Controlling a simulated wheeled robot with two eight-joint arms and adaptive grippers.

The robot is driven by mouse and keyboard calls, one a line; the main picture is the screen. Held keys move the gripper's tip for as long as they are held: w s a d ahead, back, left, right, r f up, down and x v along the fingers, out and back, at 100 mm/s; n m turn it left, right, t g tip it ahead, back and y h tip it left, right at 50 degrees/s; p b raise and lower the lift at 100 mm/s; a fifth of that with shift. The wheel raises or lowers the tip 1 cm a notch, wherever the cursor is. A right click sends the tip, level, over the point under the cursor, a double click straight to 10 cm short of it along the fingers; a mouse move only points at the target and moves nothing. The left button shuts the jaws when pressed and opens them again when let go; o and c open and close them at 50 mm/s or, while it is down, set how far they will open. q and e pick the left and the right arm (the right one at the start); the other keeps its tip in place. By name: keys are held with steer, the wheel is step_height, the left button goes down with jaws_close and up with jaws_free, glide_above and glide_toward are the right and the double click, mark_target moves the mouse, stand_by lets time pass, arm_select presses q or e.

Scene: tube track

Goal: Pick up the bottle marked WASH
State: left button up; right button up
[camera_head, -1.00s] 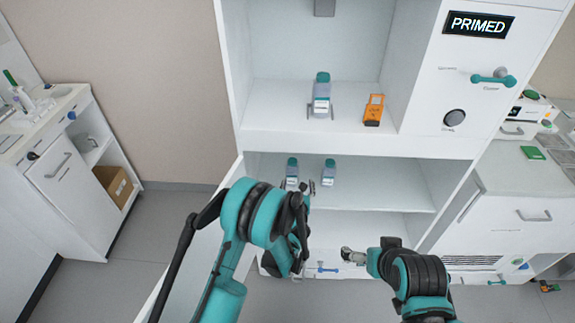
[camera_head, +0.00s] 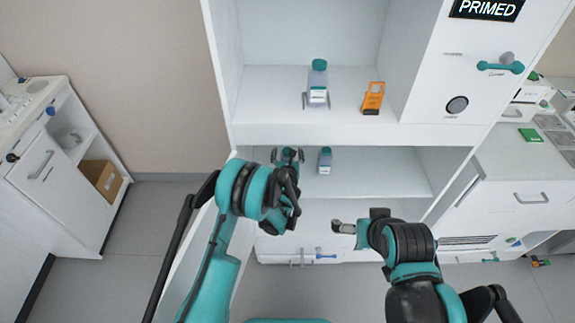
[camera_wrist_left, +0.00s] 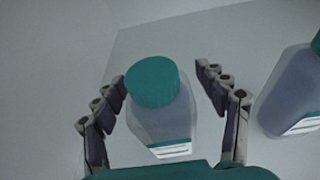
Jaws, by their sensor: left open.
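A teal-capped bottle (camera_wrist_left: 160,115) stands between the fingers of my left gripper (camera_wrist_left: 163,85) in the left wrist view. The fingers are open, one on each side of it, with gaps. In the head view this bottle is mostly hidden by my left gripper (camera_head: 287,157) at the lower shelf. A second teal-capped bottle (camera_head: 325,160) stands just right of it and also shows at the right edge of the wrist view (camera_wrist_left: 292,95). A third bottle (camera_head: 317,85) stands on the upper shelf. I cannot read the bottle labels. My right gripper (camera_head: 343,227) is low in front of the cabinet.
The bottles stand in a white cabinet (camera_head: 350,133). An orange device (camera_head: 373,98) is on its upper shelf. The lower shelf (camera_head: 385,178) is clear right of the bottles. A panel reading PRIMED (camera_head: 487,9) is at the top right.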

arm_select(q)
steer(key=shift+w+f, duration=0.1)
steer(key=shift+w, duration=0.4)
steer(key=shift+c, duration=0.4)
steer(key=c, duration=1.4)
steer(key=shift+c, duration=0.3)
steer(key=shift+c, duration=0.2)
